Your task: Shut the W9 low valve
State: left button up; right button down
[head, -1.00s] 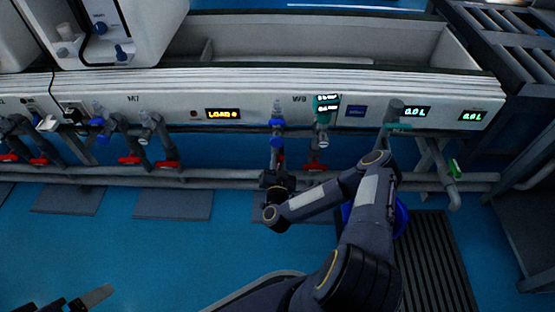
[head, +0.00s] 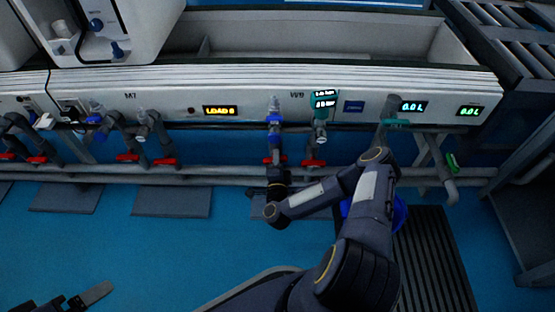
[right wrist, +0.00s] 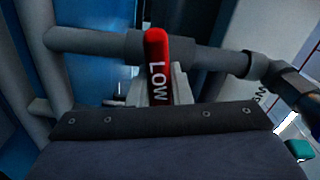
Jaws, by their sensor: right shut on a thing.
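The W9 low valve's red handle (right wrist: 158,68), marked LOW, stands across the grey pipe (right wrist: 95,42) in the right wrist view. My right gripper (right wrist: 160,88) is shut on this handle. In the head view the handle (head: 269,161) shows as small red parts on the left W9 pipe, just above my right gripper (head: 277,172), and lies crosswise to that pipe. The gripper hides part of it. My left gripper (head: 85,299) shows only partly at the bottom left, away from the valves; its opening cannot be judged.
Another W9 pipe with a red handle (head: 313,163) stands close to the right. The M7 pipes have red handles (head: 165,161) farther left. A long horizontal pipe (head: 220,172) runs behind the valves. A blue bucket-like object (head: 400,212) is partly behind my right arm.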

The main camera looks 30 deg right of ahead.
jog(key=shift+f+m, duration=0.2)
jog(key=shift+m, duration=1)
jog(key=c, duration=1.3)
grip_release()
jog(key=shift+s+a+r, duration=0.1)
